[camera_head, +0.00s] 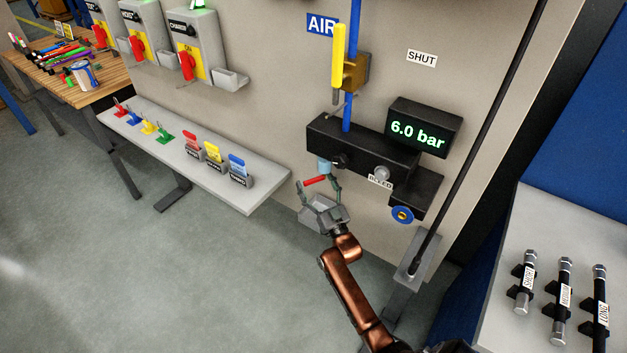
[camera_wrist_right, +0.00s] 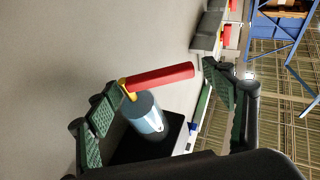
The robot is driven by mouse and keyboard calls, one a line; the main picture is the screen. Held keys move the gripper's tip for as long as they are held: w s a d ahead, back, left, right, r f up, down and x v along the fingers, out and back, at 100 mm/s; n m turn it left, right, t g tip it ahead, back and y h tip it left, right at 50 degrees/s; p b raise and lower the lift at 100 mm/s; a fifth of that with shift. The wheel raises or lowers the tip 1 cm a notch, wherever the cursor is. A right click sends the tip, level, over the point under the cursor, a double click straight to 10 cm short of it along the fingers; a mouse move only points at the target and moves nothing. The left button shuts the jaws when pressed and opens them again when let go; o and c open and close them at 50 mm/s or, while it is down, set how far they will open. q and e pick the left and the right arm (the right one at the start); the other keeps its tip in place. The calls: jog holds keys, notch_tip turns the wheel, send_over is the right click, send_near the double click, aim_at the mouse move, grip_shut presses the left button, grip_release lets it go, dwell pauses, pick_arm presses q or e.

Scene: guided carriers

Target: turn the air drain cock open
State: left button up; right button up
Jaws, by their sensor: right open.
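The drain cock hangs under the black air manifold (camera_head: 360,146). It has a light blue body (camera_head: 324,167) and a short red handle (camera_head: 315,181) that sticks out sideways to the left in the head view. In the right wrist view the red handle (camera_wrist_right: 165,75) lies across the end of the grey-blue body (camera_wrist_right: 147,117), joined by a small yellow piece. My right gripper (camera_head: 318,188) is open just below the cock, with the handle between its fingers. In the wrist view its green-padded fingers (camera_wrist_right: 160,95) stand either side, apparently clear of the handle. My left gripper is out of view.
A gauge (camera_head: 418,128) reads 6.0 bar. A yellow lever (camera_head: 338,55) stands upright beside the blue pipe, with a SHUT label (camera_head: 421,58) to its right. A black rod (camera_head: 480,135) leans at right. A shelf (camera_head: 250,195) with coloured tags and padlocks stands left.

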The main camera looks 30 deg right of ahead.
jog(key=shift+w+d+r, duration=0.1)
jog(key=shift+w+r, duration=0.1)
jog(key=shift+w, duration=0.3)
jog(key=c, duration=1.6)
jog(key=shift+w, duration=0.1)
